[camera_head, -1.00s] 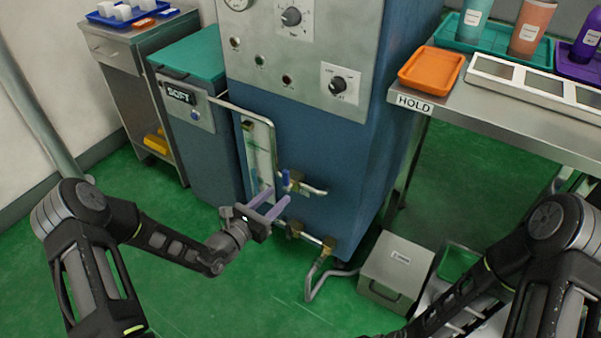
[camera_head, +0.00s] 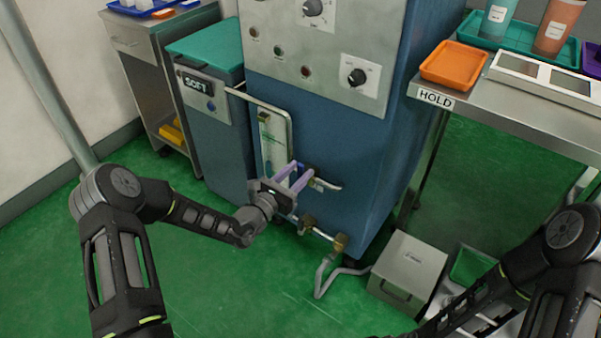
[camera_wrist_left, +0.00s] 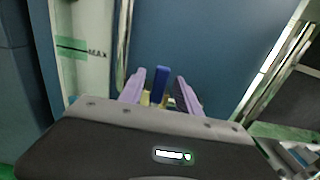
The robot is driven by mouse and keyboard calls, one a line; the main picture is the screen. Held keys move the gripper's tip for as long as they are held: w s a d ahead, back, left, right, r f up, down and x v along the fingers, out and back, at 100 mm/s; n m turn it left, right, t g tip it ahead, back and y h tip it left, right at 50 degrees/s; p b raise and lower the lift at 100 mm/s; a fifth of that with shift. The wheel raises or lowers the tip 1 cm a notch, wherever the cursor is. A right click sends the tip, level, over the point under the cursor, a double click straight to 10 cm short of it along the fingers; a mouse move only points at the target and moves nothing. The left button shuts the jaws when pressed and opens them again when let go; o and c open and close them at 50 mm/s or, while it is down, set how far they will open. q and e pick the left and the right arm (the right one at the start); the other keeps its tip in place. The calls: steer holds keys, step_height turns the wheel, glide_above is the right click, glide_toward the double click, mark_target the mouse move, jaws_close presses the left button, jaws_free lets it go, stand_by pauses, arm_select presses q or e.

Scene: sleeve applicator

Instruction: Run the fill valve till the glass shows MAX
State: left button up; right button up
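The sight glass (camera_head: 273,135) is a tall pale strip on the blue machine's front. The left wrist view shows the glass (camera_wrist_left: 92,75) with a green band and dark line at the MAX mark (camera_wrist_left: 97,53). The fill valve's blue lever (camera_wrist_left: 161,84) stands upright between the purple fingers of my left gripper (camera_wrist_left: 160,88), with visible gaps on both sides. In the head view my left gripper (camera_head: 298,174) is open at the valve, largely hiding the lever. My right gripper is out of view.
The blue machine (camera_head: 330,130) fills the middle. A lower pipe with a brass fitting (camera_head: 341,243) and a hose run below the valve. A grey box (camera_head: 408,268) stands on the floor at right. The HOLD table (camera_head: 500,114) is further right. Green floor lies open in front.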

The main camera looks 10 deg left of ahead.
arm_select(q)
steer(key=shift+w+d, duration=0.25)
steer(key=shift+w, duration=0.35)
jaws_close()
stand_by(1.1)
